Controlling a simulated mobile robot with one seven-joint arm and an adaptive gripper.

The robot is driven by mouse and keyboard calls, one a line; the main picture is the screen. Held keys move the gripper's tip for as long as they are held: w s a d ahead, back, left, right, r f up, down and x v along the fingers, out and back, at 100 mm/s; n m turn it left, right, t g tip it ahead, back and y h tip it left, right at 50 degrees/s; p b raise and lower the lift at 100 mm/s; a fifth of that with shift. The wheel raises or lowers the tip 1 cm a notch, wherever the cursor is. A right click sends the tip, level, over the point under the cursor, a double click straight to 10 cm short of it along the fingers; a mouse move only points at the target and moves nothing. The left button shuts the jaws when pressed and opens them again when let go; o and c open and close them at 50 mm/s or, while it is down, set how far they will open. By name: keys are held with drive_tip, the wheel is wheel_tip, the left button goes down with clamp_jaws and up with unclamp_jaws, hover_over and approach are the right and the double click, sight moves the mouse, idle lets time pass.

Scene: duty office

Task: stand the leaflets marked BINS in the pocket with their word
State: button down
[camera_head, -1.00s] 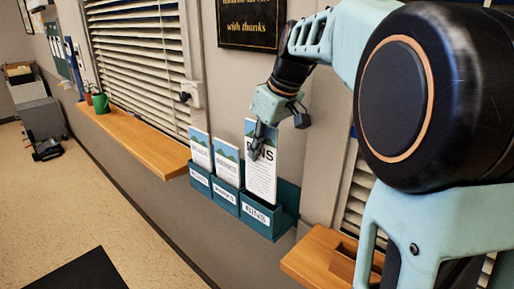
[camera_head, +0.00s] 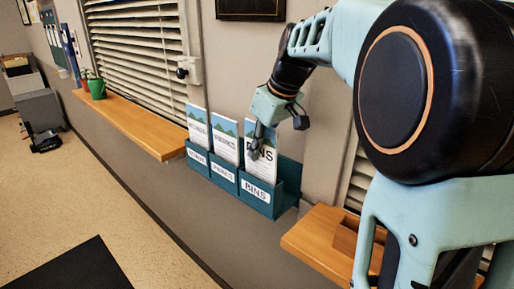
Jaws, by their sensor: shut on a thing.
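A tall leaflet marked BINS (camera_head: 264,168) stands upright in the right pocket of the teal rack, its lower part hidden behind the pocket front. That pocket (camera_head: 258,191) bears the label BINS. My gripper (camera_head: 257,147) is shut on the upper part of this leaflet from above and partly covers its word. Only one BINS leaflet face shows; I cannot tell if several are stacked. Other leaflets stand in the left pocket (camera_head: 197,154) and the middle pocket (camera_head: 223,173); their words are small and hard to read.
Another wooden shelf (camera_head: 315,243) with a recess is at the lower right. My arm fills the right side. The floor at left is mostly clear.

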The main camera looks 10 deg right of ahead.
drive_tip(key=shift+f, duration=0.15)
drive_tip(key=c, duration=2)
unclamp_jaws()
drive_tip(key=shift+c, duration=0.2)
